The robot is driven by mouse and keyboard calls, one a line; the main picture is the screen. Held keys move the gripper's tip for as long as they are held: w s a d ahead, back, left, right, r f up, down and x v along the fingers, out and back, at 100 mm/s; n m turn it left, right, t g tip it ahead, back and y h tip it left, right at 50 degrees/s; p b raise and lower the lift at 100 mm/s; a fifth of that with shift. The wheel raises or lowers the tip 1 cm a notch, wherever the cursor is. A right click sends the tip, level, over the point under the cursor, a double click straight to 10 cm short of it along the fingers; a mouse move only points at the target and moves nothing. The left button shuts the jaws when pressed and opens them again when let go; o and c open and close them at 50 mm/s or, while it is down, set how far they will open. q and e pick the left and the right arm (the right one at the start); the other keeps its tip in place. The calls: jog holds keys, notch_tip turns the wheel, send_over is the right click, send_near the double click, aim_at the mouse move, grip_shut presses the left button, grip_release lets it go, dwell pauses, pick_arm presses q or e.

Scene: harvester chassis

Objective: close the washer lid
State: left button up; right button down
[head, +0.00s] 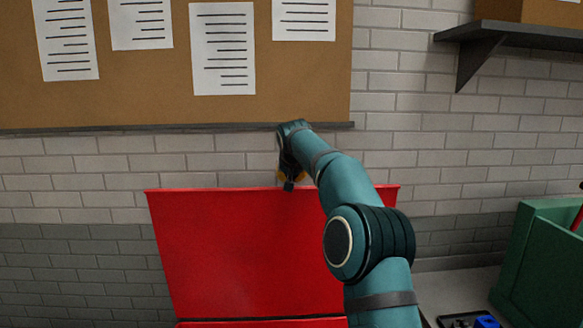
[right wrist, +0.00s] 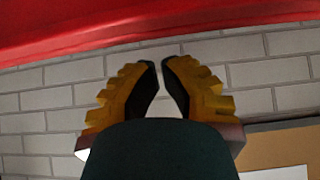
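The washer lid (head: 240,255) is a red panel standing raised, leaning back before the brick wall. Its top edge runs level across the head view. My right gripper (head: 289,186) is at that top edge, near its middle, with the arm crossing in front of the lid's right part. In the right wrist view the red lid (right wrist: 130,25) fills the top, and the yellow fingers of my right gripper (right wrist: 161,68) are drawn nearly together with nothing between them. Whether they touch the lid is unclear. My left gripper is out of view.
A corkboard (head: 150,90) with papers hangs on the brick wall above the lid. A dark shelf (head: 510,32) is at upper right. A green bin (head: 540,265) stands at right, with a dark tray (head: 460,321) holding a blue item beside it.

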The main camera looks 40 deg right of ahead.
jog(key=shift+s+a, duration=0.25)
jog(key=shift+s, duration=0.1)
jog(key=s, duration=0.1)
jog(key=s+a+b, duration=0.1)
jog(key=shift+s+a+f, duration=0.1)
jog(key=shift+s+a, duration=0.15)
jog(key=shift+s, duration=0.05)
jog(key=shift+b, duration=0.35)
